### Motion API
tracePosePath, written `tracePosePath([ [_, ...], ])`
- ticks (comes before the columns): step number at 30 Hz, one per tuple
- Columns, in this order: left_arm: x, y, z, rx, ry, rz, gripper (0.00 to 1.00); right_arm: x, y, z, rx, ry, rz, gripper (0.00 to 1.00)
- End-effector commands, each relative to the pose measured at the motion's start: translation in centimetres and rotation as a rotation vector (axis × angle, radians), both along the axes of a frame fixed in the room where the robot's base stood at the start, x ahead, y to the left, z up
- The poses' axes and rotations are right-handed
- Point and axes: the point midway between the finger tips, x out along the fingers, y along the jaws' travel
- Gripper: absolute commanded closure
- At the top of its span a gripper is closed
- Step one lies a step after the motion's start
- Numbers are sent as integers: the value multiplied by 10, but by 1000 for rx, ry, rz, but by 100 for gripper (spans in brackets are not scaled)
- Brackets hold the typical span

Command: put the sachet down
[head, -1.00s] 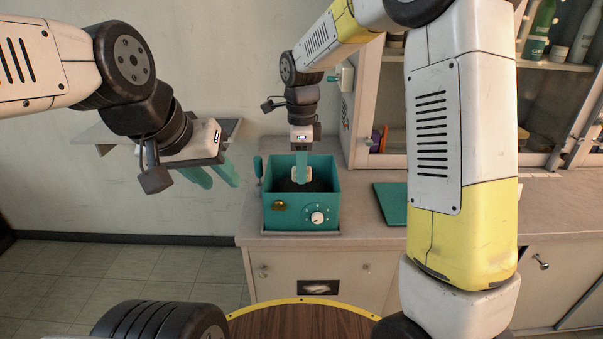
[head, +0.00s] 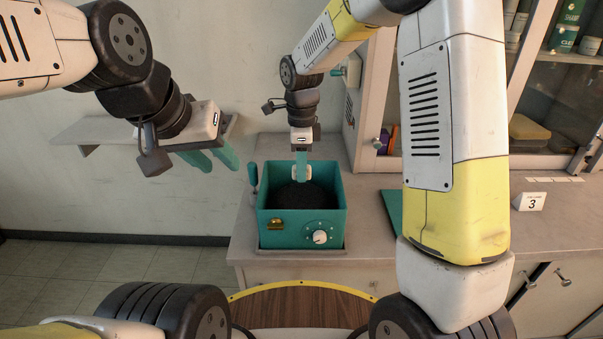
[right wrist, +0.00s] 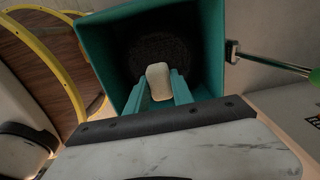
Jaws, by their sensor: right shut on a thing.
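The sachet (head: 301,177) is a small pale cream packet. My right gripper (head: 301,169) is shut on it, with the teal fingers on either side. The right wrist view also shows the sachet (right wrist: 158,80) between the fingers (right wrist: 164,90), over the dark bed inside the teal box. In the head view the sachet hangs within the outline of the open teal box (head: 282,232); whether it touches the dark fill (head: 300,197) I cannot tell. My left gripper (head: 213,160) is empty and open, in the air left of the box.
The box has a white dial (head: 320,237) and stands on a grey counter (head: 375,200) near its left end. A wall shelf (head: 85,133) is behind my left gripper. A cabinet (head: 380,90) stands at the right, with a number 3 card (head: 531,201) on the counter.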

Motion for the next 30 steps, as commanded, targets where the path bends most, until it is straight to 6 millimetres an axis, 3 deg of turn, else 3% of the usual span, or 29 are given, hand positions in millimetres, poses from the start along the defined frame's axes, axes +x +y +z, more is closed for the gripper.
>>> tracePosePath([
  [14,0,0,0,0,0,0,64,-1,0,-55,0,3,-1,100],
  [25,0,0,0,0,0,0,64,0,0,-60,1,-1,0,100],
  [26,0,0,0,0,0,0,64,0,0,-61,1,-1,0,70],
  [29,0,0,0,0,0,0,64,0,0,-60,1,-1,0,50],
  [30,0,0,0,0,0,0,64,0,0,-60,1,-1,0,50],
])
